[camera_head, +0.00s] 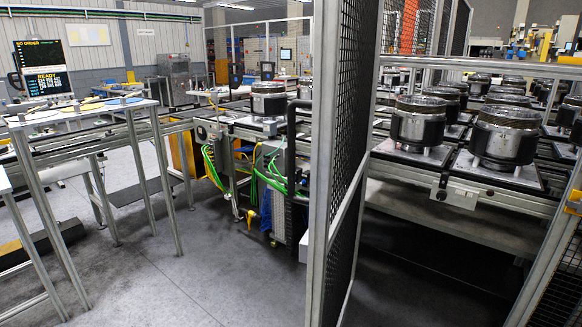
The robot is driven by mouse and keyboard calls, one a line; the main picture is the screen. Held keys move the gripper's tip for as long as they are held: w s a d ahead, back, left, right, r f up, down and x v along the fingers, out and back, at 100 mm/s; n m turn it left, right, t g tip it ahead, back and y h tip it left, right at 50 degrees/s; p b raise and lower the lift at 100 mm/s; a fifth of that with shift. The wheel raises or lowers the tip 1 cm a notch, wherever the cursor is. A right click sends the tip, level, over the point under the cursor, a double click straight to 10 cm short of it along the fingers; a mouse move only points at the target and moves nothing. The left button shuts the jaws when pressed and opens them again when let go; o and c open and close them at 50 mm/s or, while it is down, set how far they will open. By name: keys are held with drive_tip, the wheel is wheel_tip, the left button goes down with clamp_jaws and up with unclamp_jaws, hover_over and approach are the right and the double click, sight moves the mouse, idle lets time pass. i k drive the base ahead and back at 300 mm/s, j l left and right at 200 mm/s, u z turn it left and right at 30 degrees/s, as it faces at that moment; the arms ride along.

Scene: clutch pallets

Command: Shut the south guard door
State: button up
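A tall guard door (345,120) of dark mesh in a pale metal frame stands in the middle, seen nearly edge-on. It looks swung open, angled toward me, with the bay of clutch pallets open to its right. A black upright handle (291,150) shows at the left of its near frame post (322,150). No label tells whether this is the south door. The top and bottom of the door run out of the picture. My gripper is not in view.
Clutches (418,122) sit on pallets on a conveyor (480,190) at right. Another mesh panel (562,285) stands at the lower right. A white-topped table (75,112) stands at left, with green cables (272,180) behind the door. The grey floor (190,270) at front left is clear.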

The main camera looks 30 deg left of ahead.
sight(326, 221)
drive_tip(key=i+j+u, duration=0.1)
drive_tip(key=j+u, duration=0.15)
drive_tip(key=j, duration=1.65)
drive_tip(key=i+j, duration=0.25)
drive_tip(key=j, duration=0.15)
drive_tip(key=i+j, duration=0.25)
drive_tip(key=j, duration=0.2)
